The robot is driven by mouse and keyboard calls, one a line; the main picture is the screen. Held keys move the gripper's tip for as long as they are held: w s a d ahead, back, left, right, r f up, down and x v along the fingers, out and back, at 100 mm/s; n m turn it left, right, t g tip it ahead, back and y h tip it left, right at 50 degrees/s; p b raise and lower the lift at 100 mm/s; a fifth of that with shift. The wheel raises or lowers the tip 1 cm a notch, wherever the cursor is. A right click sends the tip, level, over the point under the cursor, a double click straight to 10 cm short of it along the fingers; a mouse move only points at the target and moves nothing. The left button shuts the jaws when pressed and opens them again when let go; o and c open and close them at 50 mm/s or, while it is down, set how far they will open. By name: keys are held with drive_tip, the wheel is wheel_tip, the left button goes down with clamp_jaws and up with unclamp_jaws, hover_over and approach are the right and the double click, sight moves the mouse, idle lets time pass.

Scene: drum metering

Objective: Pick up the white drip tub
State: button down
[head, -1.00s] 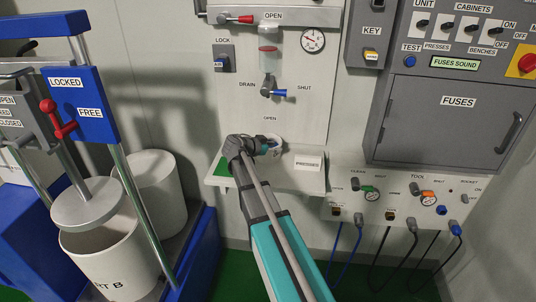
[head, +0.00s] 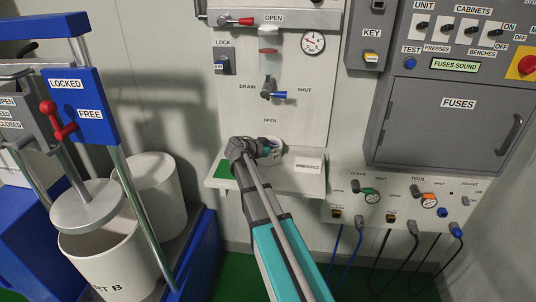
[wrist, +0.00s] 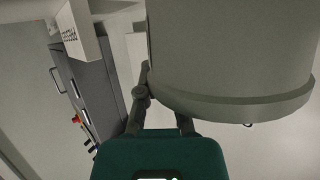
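The white drip tub (head: 274,159) stands at the shelf below the drain valve in the head view, partly covered by my gripper (head: 267,148). In the wrist view the tub (wrist: 230,55) is a large pale cylinder with a raised band, filling the upper right very close to the camera. One finger of my gripper (wrist: 160,98) shows just left of the tub's wall. The other finger runs up behind the tub and its tip is hidden. I cannot tell whether the fingers touch or pinch the wall.
The white shelf (head: 313,184) carries a green patch (head: 225,169) and a "PRESSED" label (head: 308,167). The drain valve (head: 268,95) hangs above the tub. A control panel (head: 400,205) with hoses is at the right. A press with white drums (head: 110,262) stands at the left.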

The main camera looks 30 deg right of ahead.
drive_tip(key=shift+r, duration=0.1)
idle(0.6)
wheel_tip(320, 180, up, 3)
drive_tip(key=p, duration=0.3)
drive_tip(key=s+a+r+p, duration=0.5)
drive_tip(key=s+r+p, duration=0.4)
drive_tip(key=s, duration=0.4)
drive_tip(key=shift+r+p, duration=0.4)
drive_tip(key=shift+p, duration=0.1)
drive_tip(key=shift+s, duration=0.15)
